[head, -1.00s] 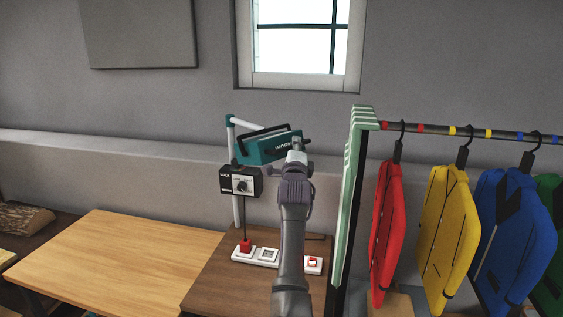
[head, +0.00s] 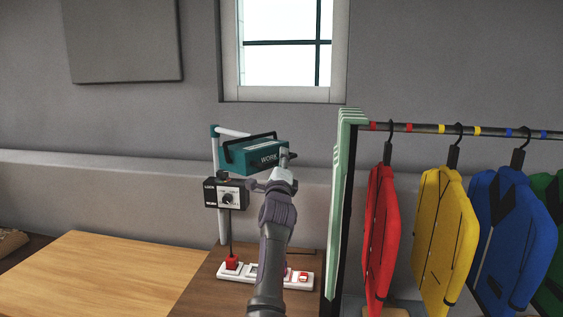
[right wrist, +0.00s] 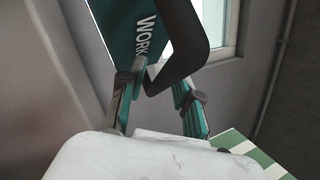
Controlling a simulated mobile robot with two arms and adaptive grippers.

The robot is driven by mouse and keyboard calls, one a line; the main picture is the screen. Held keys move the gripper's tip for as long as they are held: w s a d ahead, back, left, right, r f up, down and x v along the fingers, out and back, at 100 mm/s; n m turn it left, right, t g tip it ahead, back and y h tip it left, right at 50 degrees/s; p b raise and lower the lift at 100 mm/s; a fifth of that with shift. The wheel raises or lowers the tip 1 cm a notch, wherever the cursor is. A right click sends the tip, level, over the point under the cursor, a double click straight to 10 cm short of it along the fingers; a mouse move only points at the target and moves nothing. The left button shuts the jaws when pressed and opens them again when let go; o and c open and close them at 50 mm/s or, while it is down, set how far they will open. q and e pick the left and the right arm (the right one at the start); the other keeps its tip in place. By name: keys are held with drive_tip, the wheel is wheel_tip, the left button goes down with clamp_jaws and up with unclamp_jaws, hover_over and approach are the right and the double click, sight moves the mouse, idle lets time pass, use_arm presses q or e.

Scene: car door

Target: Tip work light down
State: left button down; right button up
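The work light (head: 252,157) is a teal box with a black bail handle, on a pale upright stand with a teal elbow. Its body sits at a slant high on the stand, and it also shows in the right wrist view (right wrist: 125,30) with the word WORK. My right gripper (head: 285,160) is at the light's right end. In the right wrist view its two teal-and-grey fingers (right wrist: 160,82) stand apart, with the corner of the black handle (right wrist: 185,65) between or just beyond their tips. Contact cannot be told. My left gripper is not in view.
A black control box (head: 226,194) with a dial hangs on the stand. A white power strip (head: 264,276) with a red plug lies on the brown table (head: 205,290). A green-ended rack (head: 345,200) with coloured jackets stands close on the right. The light wooden table at left is clear.

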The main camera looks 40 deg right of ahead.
drive_tip(key=shift+s+a+f, duration=0.25)
drive_tip(key=shift+s+f, duration=0.05)
drive_tip(key=shift+s, duration=0.05)
drive_tip(key=v, duration=0.6)
drive_tip(key=shift+s+a, duration=0.2)
